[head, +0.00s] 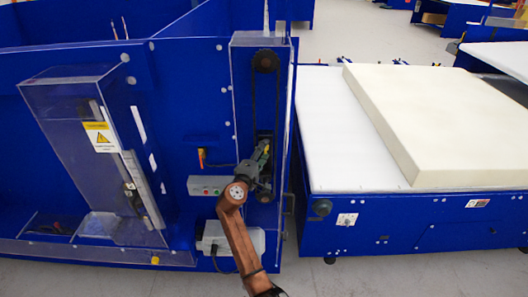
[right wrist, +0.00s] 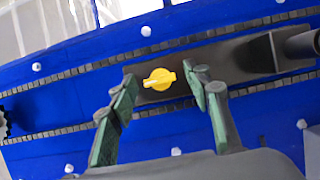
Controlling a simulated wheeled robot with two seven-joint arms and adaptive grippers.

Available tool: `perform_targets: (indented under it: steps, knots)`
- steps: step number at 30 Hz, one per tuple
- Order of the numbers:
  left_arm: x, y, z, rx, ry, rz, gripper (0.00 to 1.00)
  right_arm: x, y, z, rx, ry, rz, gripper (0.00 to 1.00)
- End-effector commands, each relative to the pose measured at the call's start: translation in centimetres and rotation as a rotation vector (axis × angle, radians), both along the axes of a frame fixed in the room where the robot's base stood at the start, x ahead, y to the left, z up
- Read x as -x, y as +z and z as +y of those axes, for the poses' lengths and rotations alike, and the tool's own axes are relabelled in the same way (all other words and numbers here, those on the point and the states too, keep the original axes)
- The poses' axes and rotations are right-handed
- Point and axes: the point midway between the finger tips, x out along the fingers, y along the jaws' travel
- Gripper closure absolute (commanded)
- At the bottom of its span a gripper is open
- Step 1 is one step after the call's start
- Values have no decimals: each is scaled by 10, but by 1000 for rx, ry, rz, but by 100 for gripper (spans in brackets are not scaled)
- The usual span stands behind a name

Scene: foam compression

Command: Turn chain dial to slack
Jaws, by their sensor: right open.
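The chain dial is a round yellow knob with a pale raised bar (right wrist: 158,79), seen in the right wrist view on a dark grey plate (right wrist: 225,62). My right gripper (right wrist: 160,98) is open, with one green-padded finger on each side of the dial in the picture. I see no contact between the fingers and the dial. My left gripper is not in view.
A black chain (head: 254,95) runs up the blue panel behind a clear cover. A grey button box (head: 208,186) and a motor-like grey box (head: 232,238) sit beside my arm. A cream foam block (head: 440,120) lies on the white table (head: 325,135) at the right.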

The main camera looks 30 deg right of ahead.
Motion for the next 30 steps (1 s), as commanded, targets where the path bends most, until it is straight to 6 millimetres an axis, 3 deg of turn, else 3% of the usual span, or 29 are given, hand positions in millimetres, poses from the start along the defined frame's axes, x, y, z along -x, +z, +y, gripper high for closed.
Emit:
perform_targets:
  steps: [4,22,30]
  knots:
    - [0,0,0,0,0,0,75,0,0,0,0,0,0,56]
    - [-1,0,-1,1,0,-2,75,0,-1,0,-2,0,1,97]
    - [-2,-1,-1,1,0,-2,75,0,-2,0,22,0,15,97]
